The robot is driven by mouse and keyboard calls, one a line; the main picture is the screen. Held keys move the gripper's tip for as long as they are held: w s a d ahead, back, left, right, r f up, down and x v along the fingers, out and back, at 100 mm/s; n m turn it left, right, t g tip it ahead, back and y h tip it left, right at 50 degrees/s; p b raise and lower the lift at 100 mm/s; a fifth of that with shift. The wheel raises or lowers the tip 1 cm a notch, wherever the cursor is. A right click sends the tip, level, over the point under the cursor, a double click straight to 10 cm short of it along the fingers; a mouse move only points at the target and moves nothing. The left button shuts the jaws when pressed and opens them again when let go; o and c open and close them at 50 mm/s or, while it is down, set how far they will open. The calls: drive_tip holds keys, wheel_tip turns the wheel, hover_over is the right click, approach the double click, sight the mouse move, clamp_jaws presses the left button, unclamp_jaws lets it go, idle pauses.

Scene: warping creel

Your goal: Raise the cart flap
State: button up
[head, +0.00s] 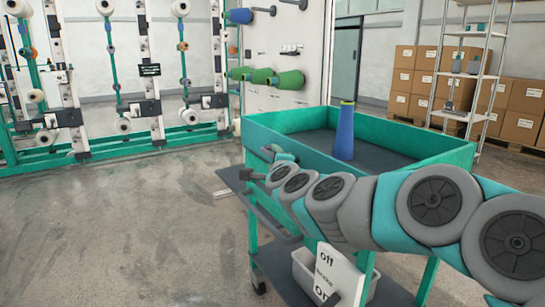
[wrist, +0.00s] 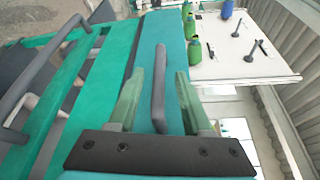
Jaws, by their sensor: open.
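The cart (head: 420,152) has teal walls around a dark top tray and stands at centre right in the head view. A dark grey panel (head: 262,208) juts from its left side below the tray; I cannot tell whether it is the flap. My gripper (head: 262,165) is at the cart's left side, partly hidden by my arm. In the wrist view my gripper (wrist: 160,72) is open, with a grey bar handle (wrist: 160,95) between its two green fingers, against a teal surface (wrist: 152,35). I cannot tell whether the fingers touch the handle.
A blue cone (head: 345,132) stands in the tray. A white bin (head: 305,268) and a sign (head: 338,272) sit lower on the cart. The creel frame (head: 110,145) and a pegboard with green cones (head: 285,80) are behind. Floor at left is clear.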

drive_tip(key=v, duration=0.4)
drive_tip(key=shift+s+d, duration=0.1)
drive_tip(key=shift+s, duration=0.25)
drive_tip(key=s+a+f+n+g+y+p, duration=0.1)
drive_tip(key=s+f+n+g+y, duration=0.1)
drive_tip(key=s+f+n+g, duration=0.4)
drive_tip(key=s+a+f+n+g+y+p, duration=0.15)
drive_tip(key=s+f+n, duration=0.25)
drive_tip(key=s+n, duration=0.5)
drive_tip(key=s+d+f+n+g+h, duration=0.1)
drive_tip(key=s+d+f+g+h, duration=0.1)
drive_tip(key=s+d, duration=0.4)
drive_tip(key=s+d+f+n+g+h, duration=0.1)
drive_tip(key=s+d+f+g, duration=0.4)
drive_tip(key=s, duration=0.9)
drive_tip(key=s+d+f+n+g+h, duration=0.1)
drive_tip(key=s+d+f+g+h, duration=0.3)
drive_tip(key=s+d, duration=0.5)
drive_tip(key=shift+s+d+f, duration=0.2)
drive_tip(key=shift+s+f, duration=0.05)
drive_tip(key=shift+s, duration=0.25)
